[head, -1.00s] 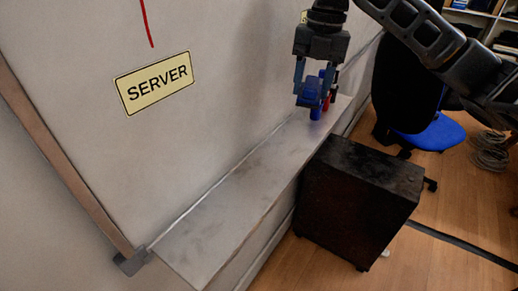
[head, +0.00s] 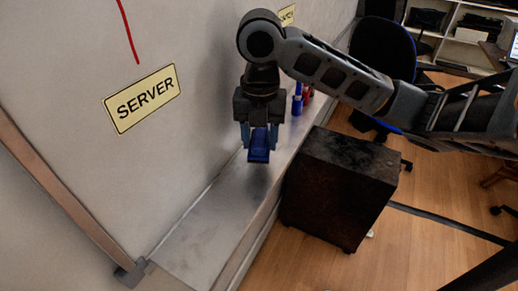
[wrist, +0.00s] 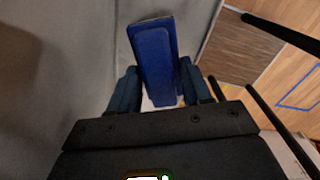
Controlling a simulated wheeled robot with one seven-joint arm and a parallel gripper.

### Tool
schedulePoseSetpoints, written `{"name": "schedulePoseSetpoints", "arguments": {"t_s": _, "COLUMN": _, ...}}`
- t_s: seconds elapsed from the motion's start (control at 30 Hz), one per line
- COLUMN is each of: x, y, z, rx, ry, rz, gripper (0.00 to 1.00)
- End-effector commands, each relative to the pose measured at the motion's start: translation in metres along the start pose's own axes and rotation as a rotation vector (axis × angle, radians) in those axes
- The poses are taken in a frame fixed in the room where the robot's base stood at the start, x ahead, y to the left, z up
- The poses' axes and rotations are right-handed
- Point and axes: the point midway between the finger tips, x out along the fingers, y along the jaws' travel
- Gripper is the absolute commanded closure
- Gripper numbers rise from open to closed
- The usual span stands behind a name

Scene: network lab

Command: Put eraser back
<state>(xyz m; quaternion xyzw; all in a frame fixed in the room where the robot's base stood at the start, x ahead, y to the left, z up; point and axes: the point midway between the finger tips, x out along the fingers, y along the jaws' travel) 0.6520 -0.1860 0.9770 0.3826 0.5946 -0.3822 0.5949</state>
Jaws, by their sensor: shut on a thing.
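My gripper (head: 259,140) is shut on the blue eraser (head: 260,148), which hangs between the two fingers. In the head view the eraser is over the whiteboard's metal tray (head: 205,225); I cannot tell whether it touches the tray. In the wrist view the eraser (wrist: 155,62) fills the space between the fingers and leans slightly. The whiteboard carries a yellow "SERVER" label (head: 141,98) to the left of my gripper.
Blue and red markers (head: 298,98) stand on the tray's far end, behind my gripper. A dark cabinet (head: 338,185) stands on the floor right of the tray. The tray's near stretch is bare. A blue-and-black chair (head: 382,48) and shelves (head: 460,40) are farther back.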

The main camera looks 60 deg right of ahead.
Motion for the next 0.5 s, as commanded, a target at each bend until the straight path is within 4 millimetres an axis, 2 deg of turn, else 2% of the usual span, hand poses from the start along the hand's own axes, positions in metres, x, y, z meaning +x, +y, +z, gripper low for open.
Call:
{"name": "schedulePoseSetpoints", "arguments": {"t_s": 0.17, "x": 0.01, "y": 0.002, "z": -0.002, "rx": 0.002, "ry": 0.002, "rz": -0.001, "gripper": 0.76}}
{"name": "schedulePoseSetpoints", "arguments": {"t_s": 0.4, "x": 0.04, "y": 0.001, "z": -0.002, "rx": 0.003, "ry": 0.002, "rz": -0.001, "gripper": 0.76}}
{"name": "schedulePoseSetpoints", "arguments": {"t_s": 0.5, "x": 0.042, "y": 0.002, "z": -0.001, "rx": 0.002, "ry": 0.0, "rz": 0.0, "gripper": 0.76}}
